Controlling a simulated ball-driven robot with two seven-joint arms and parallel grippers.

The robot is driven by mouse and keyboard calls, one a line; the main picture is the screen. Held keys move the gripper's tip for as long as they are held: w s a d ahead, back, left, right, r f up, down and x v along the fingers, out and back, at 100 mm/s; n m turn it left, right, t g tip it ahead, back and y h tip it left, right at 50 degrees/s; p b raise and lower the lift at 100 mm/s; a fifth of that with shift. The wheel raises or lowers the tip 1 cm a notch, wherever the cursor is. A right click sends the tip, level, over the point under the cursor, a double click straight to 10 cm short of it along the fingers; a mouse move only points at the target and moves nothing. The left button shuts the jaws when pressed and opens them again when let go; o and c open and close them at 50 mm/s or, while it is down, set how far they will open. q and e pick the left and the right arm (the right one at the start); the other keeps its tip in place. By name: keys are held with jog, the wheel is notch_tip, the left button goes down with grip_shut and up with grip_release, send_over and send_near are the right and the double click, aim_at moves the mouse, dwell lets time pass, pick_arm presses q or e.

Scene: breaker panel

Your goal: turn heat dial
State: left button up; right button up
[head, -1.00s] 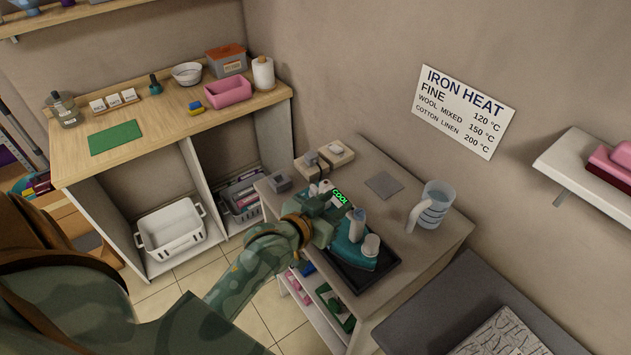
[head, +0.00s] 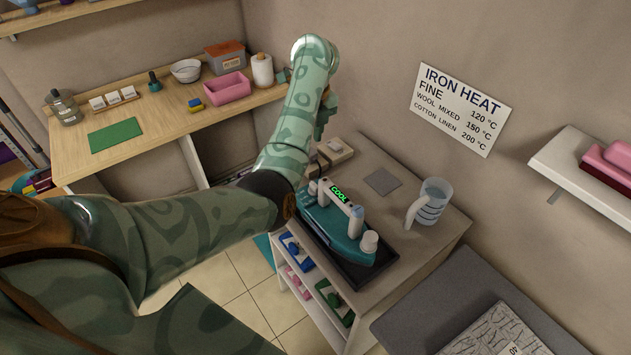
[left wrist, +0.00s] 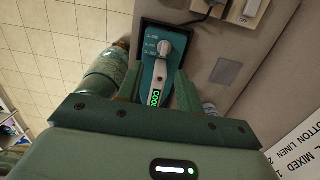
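A teal iron (head: 345,236) rests on a dark tray (head: 378,268) on the side table. Its display (head: 341,195) reads COOL in green. A grey-white dial (left wrist: 164,47) sits on a teal face at one end of the iron, with small labels beside it too blurred to read. In the head view the dial (head: 313,187) is at the iron's left end. My left gripper (left wrist: 159,72) is open and empty, pointing toward the iron with its fingers apart from the dial. In the head view the left gripper (head: 323,120) is partly hidden by my forearm. My right gripper is not in view.
A jug (head: 430,203) and a flat grey square (head: 383,182) lie on the side table (head: 425,248) beyond the iron. A small box (head: 336,151) stands at its back. An IRON HEAT chart (head: 461,108) hangs on the wall. An ironing surface (head: 435,315) is at the right.

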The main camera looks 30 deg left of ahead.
aim_at(315, 186)
pick_arm(q)
jog(key=shift+h, duration=0.5)
jog(key=f+b, duration=0.2)
jog(key=f, duration=0.3)
jog(key=d+f+b, duration=0.1)
jog(key=f+b, duration=0.1)
jog(key=f, duration=0.3)
jog(key=f+b, duration=0.2)
jog(key=f, duration=0.4)
jog(key=shift+w+d+b, duration=0.15)
jog(key=shift+d+b, duration=0.15)
jog(key=shift+b, duration=0.1)
jog(key=shift+r, duration=0.1)
grip_shut()
